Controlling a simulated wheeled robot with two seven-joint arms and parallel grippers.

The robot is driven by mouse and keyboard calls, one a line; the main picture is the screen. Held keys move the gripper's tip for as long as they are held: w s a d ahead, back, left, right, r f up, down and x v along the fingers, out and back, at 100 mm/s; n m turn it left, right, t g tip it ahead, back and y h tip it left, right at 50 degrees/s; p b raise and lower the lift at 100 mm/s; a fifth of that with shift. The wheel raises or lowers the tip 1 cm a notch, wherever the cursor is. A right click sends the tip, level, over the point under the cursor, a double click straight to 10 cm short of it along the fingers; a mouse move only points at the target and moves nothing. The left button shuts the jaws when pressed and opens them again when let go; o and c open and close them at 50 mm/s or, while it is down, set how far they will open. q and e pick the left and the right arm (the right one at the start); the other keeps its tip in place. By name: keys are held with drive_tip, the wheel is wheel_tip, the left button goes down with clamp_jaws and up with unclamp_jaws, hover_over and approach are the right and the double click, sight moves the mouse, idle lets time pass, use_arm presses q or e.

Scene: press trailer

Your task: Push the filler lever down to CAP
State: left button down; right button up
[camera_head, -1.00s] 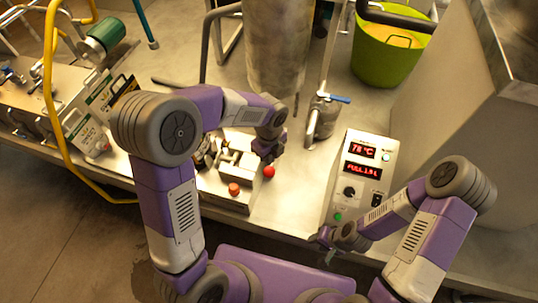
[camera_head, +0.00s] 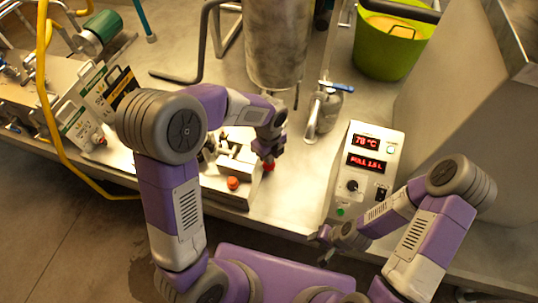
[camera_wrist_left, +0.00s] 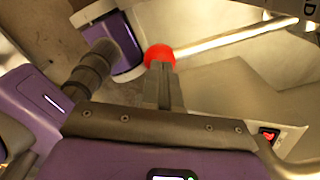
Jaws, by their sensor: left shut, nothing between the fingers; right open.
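The filler lever's red knob (camera_head: 268,166) shows at the right side of the pale filler unit (camera_head: 226,190) on the bench. In the left wrist view the red knob (camera_wrist_left: 159,55) sits just beyond the fingertips, with a pale rod running from it to the right. My left gripper (camera_head: 267,157) is shut and empty, its tips over the knob; in the left wrist view the closed fingers (camera_wrist_left: 163,80) overlap the knob. I cannot tell whether they touch. My right gripper (camera_head: 324,245) is open, in front of the control box. The CAP mark is not readable.
The filler unit also bears an orange-red button (camera_head: 233,182). A control box (camera_head: 370,165) with a red 78 °C display stands to the right. A steel cylinder (camera_head: 276,45) and a blue-handled valve (camera_head: 323,108) stand behind. A green bucket (camera_head: 390,50) is at the back right.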

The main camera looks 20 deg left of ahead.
use_arm(q)
drive_tip(key=shift+w+f+b, duration=0.1)
drive_tip(key=shift+f+b, duration=0.85)
drive_tip(key=shift+f, duration=0.45)
drive_tip(key=shift+w+f+b, duration=0.25)
drive_tip(key=shift+f+b, duration=0.4)
drive_tip(key=shift+f, duration=0.3)
drive_tip(key=shift+w+f+b, duration=0.2)
drive_tip(key=shift+f+b, duration=0.4)
drive_tip(key=shift+f, duration=0.3)
drive_tip(key=shift+r, duration=0.1)
wheel_tip(320, 180, up, 10)
drive_tip(key=p, duration=0.8)
drive_tip(key=shift+r, duration=0.1)
drive_tip(key=shift+s, duration=0.1)
